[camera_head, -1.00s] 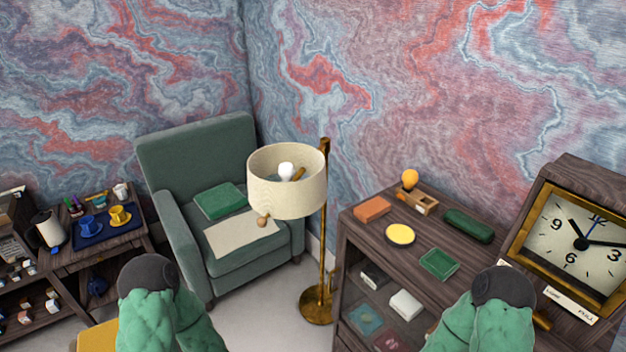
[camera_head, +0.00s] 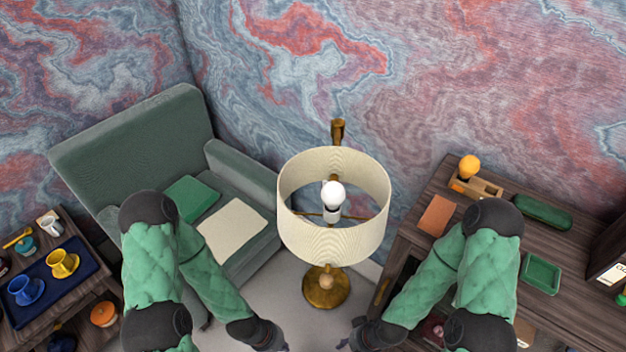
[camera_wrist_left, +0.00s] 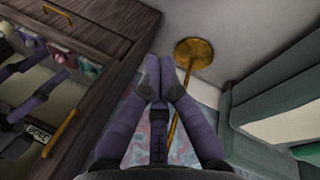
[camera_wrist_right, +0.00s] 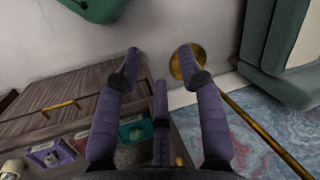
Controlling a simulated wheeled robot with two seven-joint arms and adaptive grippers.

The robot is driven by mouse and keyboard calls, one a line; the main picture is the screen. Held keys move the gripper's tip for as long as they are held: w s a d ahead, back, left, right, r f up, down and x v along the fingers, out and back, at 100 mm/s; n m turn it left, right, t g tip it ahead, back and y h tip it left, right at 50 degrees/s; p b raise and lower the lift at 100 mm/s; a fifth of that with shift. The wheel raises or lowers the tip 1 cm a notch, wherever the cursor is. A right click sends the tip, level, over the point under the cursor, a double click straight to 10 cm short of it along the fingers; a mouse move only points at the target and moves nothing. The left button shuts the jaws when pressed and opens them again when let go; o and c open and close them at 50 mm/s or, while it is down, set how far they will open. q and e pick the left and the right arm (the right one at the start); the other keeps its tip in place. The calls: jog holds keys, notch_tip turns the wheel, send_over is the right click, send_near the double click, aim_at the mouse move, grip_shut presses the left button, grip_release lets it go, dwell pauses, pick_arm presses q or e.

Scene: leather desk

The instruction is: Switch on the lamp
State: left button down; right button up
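The floor lamp has a cream drum shade (camera_head: 335,237), a white bulb (camera_head: 333,193) showing through its open top and a round brass base (camera_head: 312,296). A small wooden ball (camera_head: 326,282) shows below the shade. I cannot tell whether the bulb glows. The base also shows in the left wrist view (camera_wrist_left: 195,52). The brass pole (camera_wrist_right: 262,128) crosses the right wrist view. My left gripper (camera_wrist_left: 163,72) is shut and empty, left of the lamp. My right gripper (camera_wrist_right: 160,54) is open and empty, right of the lamp. Both are low, at the head view's bottom edge.
A green armchair (camera_head: 140,130) stands behind and left of the lamp. A dark wooden cabinet (camera_head: 440,190) stands close on the right, below my right arm. A table with a blue tray (camera_head: 45,290) and cups is at far left. Floor (camera_head: 300,335) is clear around the base.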

jog(key=shift+o, duration=0.9)
jog(key=o, duration=0.4)
jog(key=shift+o, duration=1.2)
jog(key=shift+r, duration=0.2)
pick_arm(q)
jog(key=w+r+m+t, duration=0.3)
jog(key=w+m, duration=0.3)
jog(key=w, duration=0.4)
jog(key=w+r+m+t, duration=0.35)
jog(key=w+m, duration=0.25)
jog(key=w, duration=0.4)
jog(key=w+d+r+m+t+h+p, duration=0.1)
jog(key=w+d+r+m+t+h, duration=0.1)
jog(key=w+r+m, duration=1.2)
notch_tip(320, 180, up, 2)
jog(key=shift+w+r+m+t+h, duration=0.1)
jog(key=shift+w+m+t+h, duration=0.15)
jog(key=shift+m+t+h, duration=0.6)
pick_arm(e)
jog(key=shift+r, duration=0.55)
